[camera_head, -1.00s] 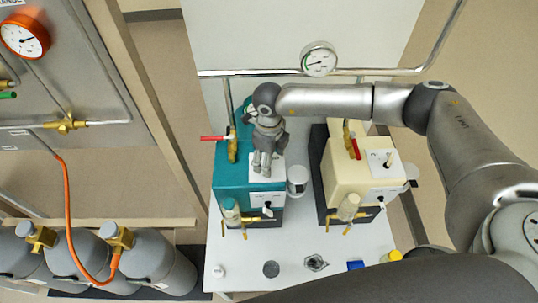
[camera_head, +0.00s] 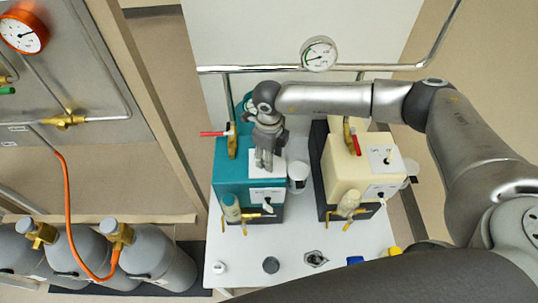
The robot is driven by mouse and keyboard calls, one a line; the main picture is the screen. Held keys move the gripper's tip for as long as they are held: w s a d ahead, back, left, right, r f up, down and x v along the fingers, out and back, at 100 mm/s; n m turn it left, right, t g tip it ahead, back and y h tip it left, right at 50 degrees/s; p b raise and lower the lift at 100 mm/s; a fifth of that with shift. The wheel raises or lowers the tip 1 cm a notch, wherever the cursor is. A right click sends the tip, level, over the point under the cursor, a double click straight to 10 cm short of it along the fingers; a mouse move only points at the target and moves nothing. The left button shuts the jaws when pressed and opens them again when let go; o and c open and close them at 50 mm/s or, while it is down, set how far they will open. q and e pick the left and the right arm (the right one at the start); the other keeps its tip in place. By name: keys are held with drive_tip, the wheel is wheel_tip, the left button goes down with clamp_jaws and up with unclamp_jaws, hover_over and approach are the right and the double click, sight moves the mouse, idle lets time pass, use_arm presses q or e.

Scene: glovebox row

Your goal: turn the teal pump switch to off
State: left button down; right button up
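The teal pump (camera_head: 231,170) stands on the left of the white table. A white plate (camera_head: 280,169) is on its top, and a white panel with a small light lever (camera_head: 267,206) is on its front. My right gripper (camera_head: 264,163) points down over the white top plate, its fingers close together. The fingers hide the middle of that plate, so any switch there is not visible. I cannot tell whether the fingertips touch it. My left gripper is not in view.
A cream pump (camera_head: 345,170) with its own switch plate stands to the right. The white table (camera_head: 235,265) holds small items in front. Gas cylinders (camera_head: 160,262) stand at the lower left.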

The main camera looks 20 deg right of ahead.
drive_tip(key=n+b, duration=0.2)
drive_tip(key=b, duration=0.1)
drive_tip(key=n+b, duration=0.1)
drive_tip(key=b, duration=0.1)
drive_tip(key=shift+w+f+n, duration=0.15)
drive_tip(key=shift+f+n, duration=0.1)
drive_tip(key=shift+n, duration=0.05)
drive_tip(key=shift+r+n+b, duration=0.15)
drive_tip(key=shift+n+b, duration=0.55)
drive_tip(key=shift+b, duration=0.4)
drive_tip(key=shift+r+n, duration=0.15)
drive_tip(key=shift+n, duration=0.15)
drive_tip(key=shift+w, duration=0.1)
drive_tip(key=o, duration=1)
wheel_tip(320, 180, up, 12)
